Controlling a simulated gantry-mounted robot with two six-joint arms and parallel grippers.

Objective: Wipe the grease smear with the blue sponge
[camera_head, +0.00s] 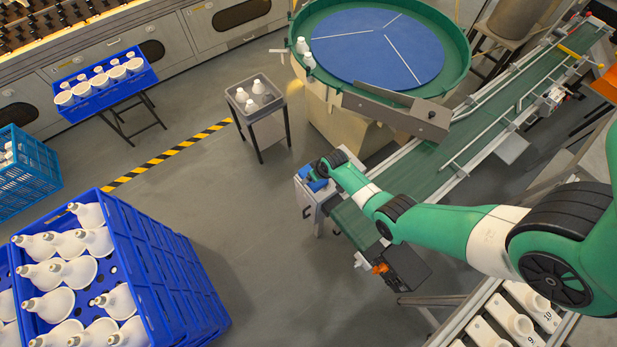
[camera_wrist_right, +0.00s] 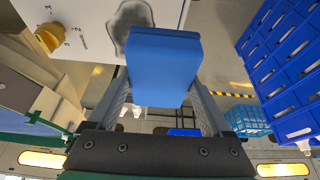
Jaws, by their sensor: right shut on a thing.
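The blue sponge (camera_wrist_right: 165,65) is held between the two fingers of my right gripper (camera_wrist_right: 163,95), and a small part of the sponge (camera_head: 317,185) shows in the head view. The dark grey grease smear (camera_wrist_right: 130,17) is on a white panel (camera_wrist_right: 85,20) just past the sponge's far edge. The sponge overlaps the lower part of the smear in the picture; I cannot tell whether it touches the panel. In the head view my right gripper is mostly hidden by my arm at the cabinet (camera_head: 306,196) by the conveyor's end. My left gripper is not in view.
A yellow knob (camera_wrist_right: 50,38) sits on the panel beside the smear. The green conveyor (camera_head: 440,165) and round feeder bowl (camera_head: 375,45) stand close by. Blue crates of bulbs (camera_head: 160,265) stand at left. The floor between crates and cabinet is clear.

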